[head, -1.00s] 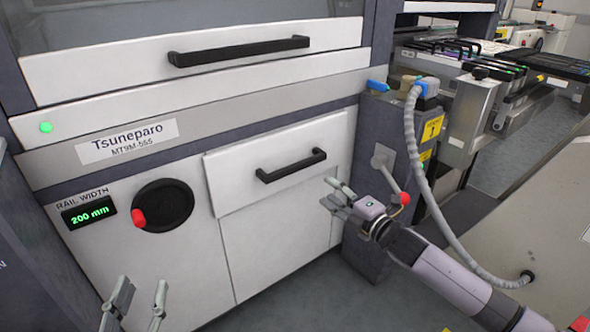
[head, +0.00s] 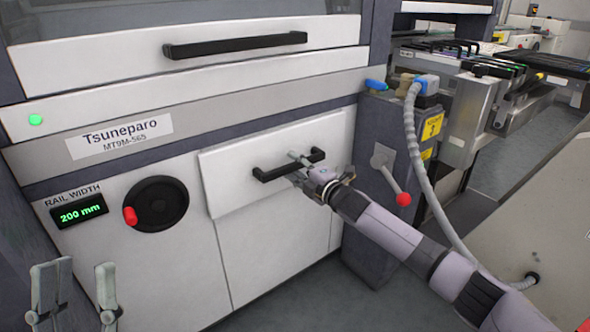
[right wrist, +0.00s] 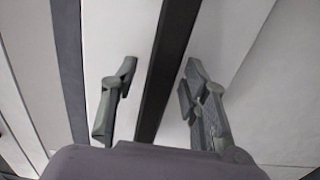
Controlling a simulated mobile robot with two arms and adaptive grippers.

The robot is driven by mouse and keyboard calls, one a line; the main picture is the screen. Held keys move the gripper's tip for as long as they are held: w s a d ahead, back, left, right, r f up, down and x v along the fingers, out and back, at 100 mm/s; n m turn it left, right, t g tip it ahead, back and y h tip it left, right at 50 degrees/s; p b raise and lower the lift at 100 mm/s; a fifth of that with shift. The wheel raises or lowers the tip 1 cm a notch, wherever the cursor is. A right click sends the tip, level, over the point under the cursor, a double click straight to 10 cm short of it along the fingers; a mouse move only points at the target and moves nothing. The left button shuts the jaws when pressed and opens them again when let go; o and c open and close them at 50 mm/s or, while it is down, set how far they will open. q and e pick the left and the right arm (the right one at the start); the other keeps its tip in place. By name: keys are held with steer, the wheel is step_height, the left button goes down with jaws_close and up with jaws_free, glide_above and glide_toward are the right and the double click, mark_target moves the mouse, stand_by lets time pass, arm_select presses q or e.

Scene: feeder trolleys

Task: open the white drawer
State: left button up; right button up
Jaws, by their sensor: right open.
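The white drawer (head: 225,187) has a plain front with a black bar handle (head: 272,171) and sits in the lower right of the machine front. It looks shut. My right gripper (head: 297,167) is open at the right part of this handle, one finger above the bar and one below. In the right wrist view the dark handle bar (right wrist: 166,65) runs between the two spread fingers (right wrist: 158,80); I cannot tell whether either touches it. My left gripper (head: 78,266) is open and empty at the lower left, away from the drawer.
Above is a wider panel with its own black handle (head: 235,45). Left of the drawer is a black hand wheel (head: 158,203) with a red knob. To the right stand a grey post with a red-knobbed lever (head: 403,198) and a grey hose (head: 416,150). Floor shows in front.

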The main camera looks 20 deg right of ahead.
steer(key=shift+w, duration=0.15)
steer(key=shift+c, duration=0.6)
jaws_close()
stand_by(0.4)
